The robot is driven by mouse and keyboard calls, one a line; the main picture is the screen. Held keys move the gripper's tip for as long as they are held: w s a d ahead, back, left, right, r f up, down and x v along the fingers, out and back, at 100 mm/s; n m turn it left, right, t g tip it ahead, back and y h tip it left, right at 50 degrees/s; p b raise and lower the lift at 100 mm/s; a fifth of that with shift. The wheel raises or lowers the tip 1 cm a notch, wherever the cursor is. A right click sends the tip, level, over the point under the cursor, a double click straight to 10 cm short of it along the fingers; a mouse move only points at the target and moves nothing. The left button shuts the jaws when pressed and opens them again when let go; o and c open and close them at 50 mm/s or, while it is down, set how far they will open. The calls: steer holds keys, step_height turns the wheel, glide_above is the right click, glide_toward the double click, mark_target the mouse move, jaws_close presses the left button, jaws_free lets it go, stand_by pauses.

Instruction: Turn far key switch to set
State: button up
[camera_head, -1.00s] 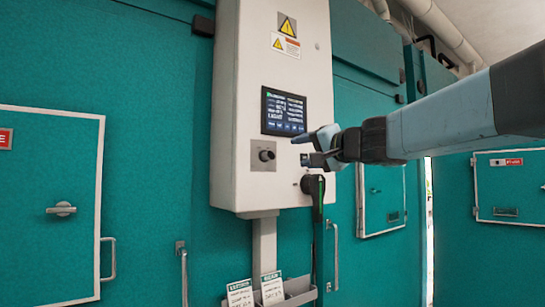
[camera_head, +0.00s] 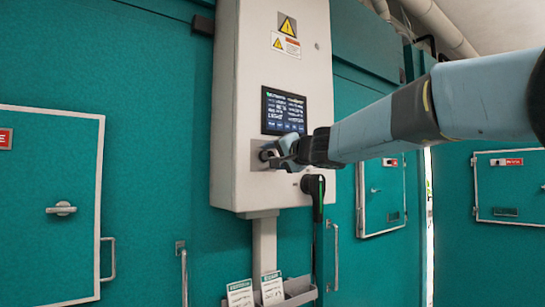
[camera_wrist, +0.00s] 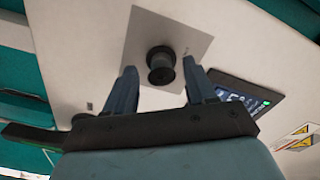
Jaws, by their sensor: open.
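The key switch is a dark round knob (camera_wrist: 160,62) on a square grey plate (camera_wrist: 180,32), on the front of the white control cabinet (camera_head: 285,60). In the head view the plate (camera_head: 256,146) shows at the cabinet's lower left, and my gripper hides most of the knob. My gripper (camera_head: 272,153) is open in front of it. In the wrist view my gripper (camera_wrist: 161,72) has one finger on each side of the knob, with gaps visible. I cannot tell which setting the switch points to.
A lit display (camera_head: 283,111) sits just above the switch. A black handle (camera_head: 317,195) hangs at the cabinet's lower right, under my arm. A holder with cards (camera_head: 272,290) is below. Teal chamber doors (camera_head: 50,210) stand around.

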steer(key=shift+w+a, duration=0.2)
steer(key=shift+w, duration=0.05)
jaws_close()
stand_by(0.5)
steer(key=shift+f+m, duration=0.1)
steer(key=shift+m, duration=0.2)
steer(key=m, duration=0.5)
steer(key=shift+f, duration=0.1)
steer(key=m, duration=0.6)
steer(key=shift+f, duration=0.15)
steer(key=shift+m, duration=0.3)
